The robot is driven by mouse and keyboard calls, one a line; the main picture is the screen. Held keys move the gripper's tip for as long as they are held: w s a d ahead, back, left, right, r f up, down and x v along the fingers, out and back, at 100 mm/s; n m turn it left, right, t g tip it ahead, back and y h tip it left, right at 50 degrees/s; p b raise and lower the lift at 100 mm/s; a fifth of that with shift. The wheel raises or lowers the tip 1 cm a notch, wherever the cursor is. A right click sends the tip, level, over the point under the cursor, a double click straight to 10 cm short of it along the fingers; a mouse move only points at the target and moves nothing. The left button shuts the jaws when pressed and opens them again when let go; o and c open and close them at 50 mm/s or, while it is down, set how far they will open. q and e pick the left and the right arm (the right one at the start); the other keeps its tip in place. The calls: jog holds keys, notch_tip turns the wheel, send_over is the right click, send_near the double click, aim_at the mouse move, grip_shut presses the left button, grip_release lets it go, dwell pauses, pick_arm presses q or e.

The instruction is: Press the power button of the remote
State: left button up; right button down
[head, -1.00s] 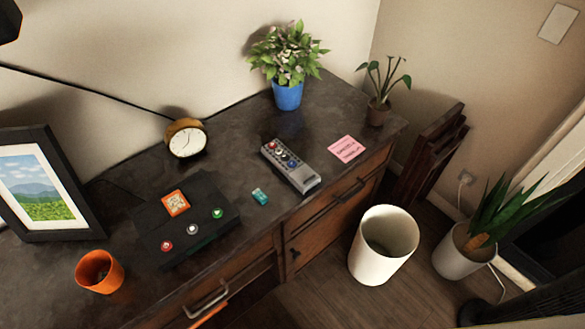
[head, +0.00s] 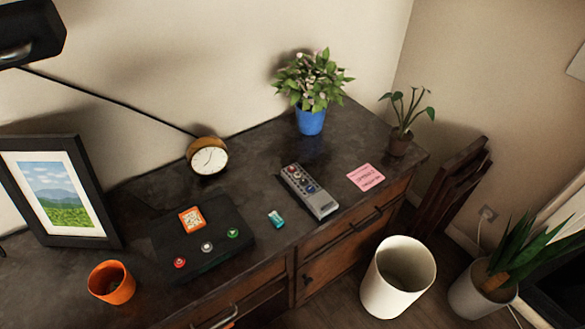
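The remote (head: 310,191) is a grey handset with a dark button face. It lies flat on the dark dresser top (head: 255,172), near the front edge and right of centre. Small coloured buttons show at its far left end, a red one among them; I cannot tell for sure which is the power button. Neither of my grippers shows in the head view.
Near the remote lie a teal item (head: 276,219), a pink note (head: 365,177) and a black box (head: 203,240) with coloured buttons. A clock (head: 208,157), blue-potted plant (head: 310,118), orange cup (head: 111,283) and picture frame (head: 60,190) also stand there. A white bin (head: 397,278) stands on the floor.

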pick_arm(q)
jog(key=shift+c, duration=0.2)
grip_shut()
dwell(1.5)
